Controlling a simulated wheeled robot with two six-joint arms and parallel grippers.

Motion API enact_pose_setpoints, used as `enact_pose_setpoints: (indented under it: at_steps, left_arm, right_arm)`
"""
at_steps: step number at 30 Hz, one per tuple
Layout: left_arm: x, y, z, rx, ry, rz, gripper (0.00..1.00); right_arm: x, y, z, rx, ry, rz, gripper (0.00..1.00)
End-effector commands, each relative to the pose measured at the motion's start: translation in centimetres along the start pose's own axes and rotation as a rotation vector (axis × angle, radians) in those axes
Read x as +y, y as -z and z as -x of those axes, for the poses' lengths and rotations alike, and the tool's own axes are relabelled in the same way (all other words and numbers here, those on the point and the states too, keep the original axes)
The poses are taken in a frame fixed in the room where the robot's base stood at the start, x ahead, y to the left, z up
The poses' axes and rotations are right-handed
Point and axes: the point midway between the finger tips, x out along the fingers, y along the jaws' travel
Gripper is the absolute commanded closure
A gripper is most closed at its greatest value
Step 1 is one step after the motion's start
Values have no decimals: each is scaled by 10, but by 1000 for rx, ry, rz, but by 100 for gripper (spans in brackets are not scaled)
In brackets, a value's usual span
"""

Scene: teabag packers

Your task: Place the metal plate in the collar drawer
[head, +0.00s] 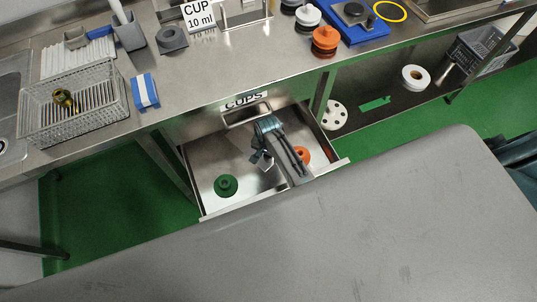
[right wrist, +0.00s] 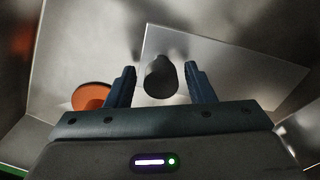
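The open steel drawer (head: 205,160) under the bench has a front label that appears to read "CUPS". My right gripper (head: 262,160) reaches down into it. In the right wrist view, a flat rectangular metal plate (right wrist: 225,62) with pale edges lies below the gripper. A dark round knob (right wrist: 161,78) stands up in front of it, between my fingers, with a gap on both sides. The right gripper is open around the knob. Whether the knob is fixed to the plate is not clear. My left gripper is not in view.
A green collar-like piece (head: 226,185) lies in the drawer's left part, and an orange one (head: 303,155) is at the right, beside my right arm. The drawer walls surround the gripper closely. Above, the bench holds a wire basket (head: 72,105) and a blue-white box (head: 145,92).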

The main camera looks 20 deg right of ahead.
Motion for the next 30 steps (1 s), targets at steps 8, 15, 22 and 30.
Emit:
enact_pose_setpoints:
  at_steps: [8,15,22,30]
  left_arm:
    - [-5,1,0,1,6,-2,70]
    - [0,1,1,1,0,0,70]
    - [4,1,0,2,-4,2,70]
    - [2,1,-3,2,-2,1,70]
  right_arm:
    - [0,0,1,1,0,0,49]
    - [-1,1,22,2,2,0,49]
    - [-1,1,70,4,3,-1,49]
    - [-1,0,114,2,2,0,49]
